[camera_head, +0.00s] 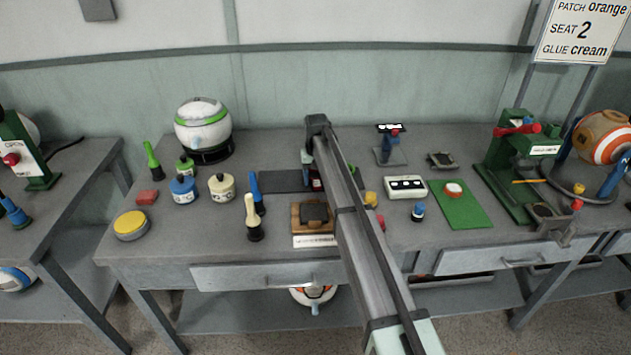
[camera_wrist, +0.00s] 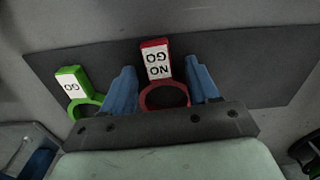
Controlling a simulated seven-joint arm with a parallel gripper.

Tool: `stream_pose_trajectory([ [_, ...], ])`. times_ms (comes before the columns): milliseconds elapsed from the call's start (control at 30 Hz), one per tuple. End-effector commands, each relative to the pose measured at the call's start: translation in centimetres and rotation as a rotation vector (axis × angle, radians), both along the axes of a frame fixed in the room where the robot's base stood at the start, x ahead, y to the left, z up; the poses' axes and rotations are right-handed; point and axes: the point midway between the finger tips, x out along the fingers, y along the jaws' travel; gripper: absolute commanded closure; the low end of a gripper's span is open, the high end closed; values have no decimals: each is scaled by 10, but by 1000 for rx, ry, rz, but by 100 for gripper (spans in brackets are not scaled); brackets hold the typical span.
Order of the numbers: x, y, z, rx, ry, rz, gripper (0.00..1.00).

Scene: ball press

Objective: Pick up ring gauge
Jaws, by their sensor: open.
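In the wrist view a red ring gauge (camera_wrist: 149,50) lies on a dark mat (camera_wrist: 245,75), its white label reading "NO GO" upside down. A green ring gauge (camera_wrist: 72,78) labelled "GO" lies to its left. My gripper (camera_wrist: 162,75) is open, with one blue finger on each side of the red gauge and gaps between. I cannot tell how high the fingers are above the mat. The red ring is partly hidden by the gripper's body. In the head view my arm hides most of the gauges; a little red (camera_head: 317,184) shows beside it on the mat (camera_head: 280,181).
Left of the mat stand a blue pot (camera_head: 183,190), a cream pot (camera_head: 221,187) and upright brushes. A wooden block (camera_head: 298,217) stands in front. Right of my arm are a white box (camera_head: 405,188), a green mat (camera_head: 462,210) and a green press (camera_head: 507,165).

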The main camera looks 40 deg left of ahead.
Motion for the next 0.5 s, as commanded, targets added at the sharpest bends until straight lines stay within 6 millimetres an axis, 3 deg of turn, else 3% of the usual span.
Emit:
stream_pose_trajectory([
  [133, 0, 0, 0, 0, 0, 0, 40],
  [500, 0, 0, 0, 0, 0, 0, 76],
])
